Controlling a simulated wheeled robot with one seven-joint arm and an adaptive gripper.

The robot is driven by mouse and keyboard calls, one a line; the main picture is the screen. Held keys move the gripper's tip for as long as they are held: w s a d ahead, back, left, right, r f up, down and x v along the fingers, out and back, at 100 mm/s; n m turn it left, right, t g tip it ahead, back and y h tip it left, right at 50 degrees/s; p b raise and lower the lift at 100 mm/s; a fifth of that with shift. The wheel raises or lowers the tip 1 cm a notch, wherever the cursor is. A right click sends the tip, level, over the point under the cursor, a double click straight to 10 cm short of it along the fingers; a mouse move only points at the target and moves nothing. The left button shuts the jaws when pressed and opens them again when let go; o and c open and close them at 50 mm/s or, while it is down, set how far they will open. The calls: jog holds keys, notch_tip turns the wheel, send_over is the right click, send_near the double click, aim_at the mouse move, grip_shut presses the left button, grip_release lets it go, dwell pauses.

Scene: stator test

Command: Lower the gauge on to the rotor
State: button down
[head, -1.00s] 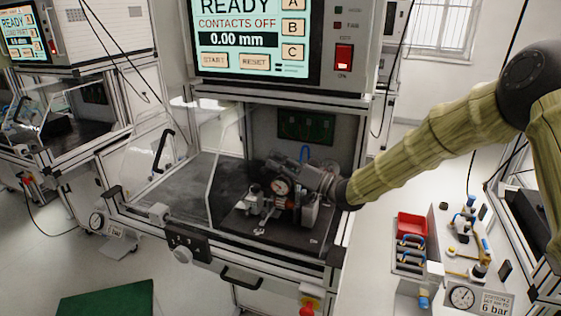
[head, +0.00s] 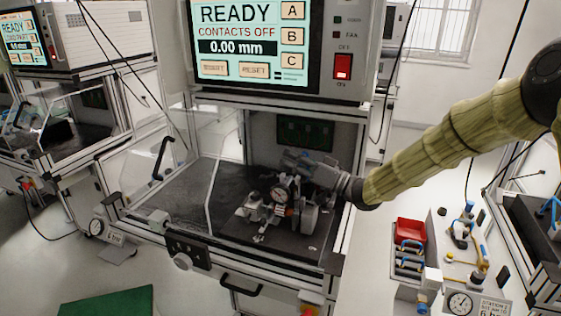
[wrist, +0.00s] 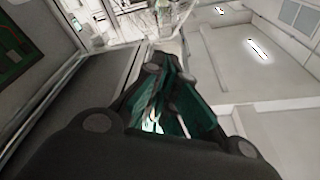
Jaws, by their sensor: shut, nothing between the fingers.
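In the wrist view, my gripper's dark fingers with green inner pads (wrist: 165,112) are close together and hold nothing. The gap between gauge and rotor is too small to judge.
The station screen (head: 238,40) reads READY, CONTACTS OFF, 0.00 mm. A clear guard (head: 140,180) stands to the left of the work area. The station's frame posts are close on the right of my wrist. A red bin (head: 409,231) sits on a bench at right.

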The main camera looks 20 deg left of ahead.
jog(key=w+b+v, duration=0.1)
jog(key=v, duration=0.7)
jog(key=shift+s, duration=0.4)
jog(key=shift+f, duration=0.15)
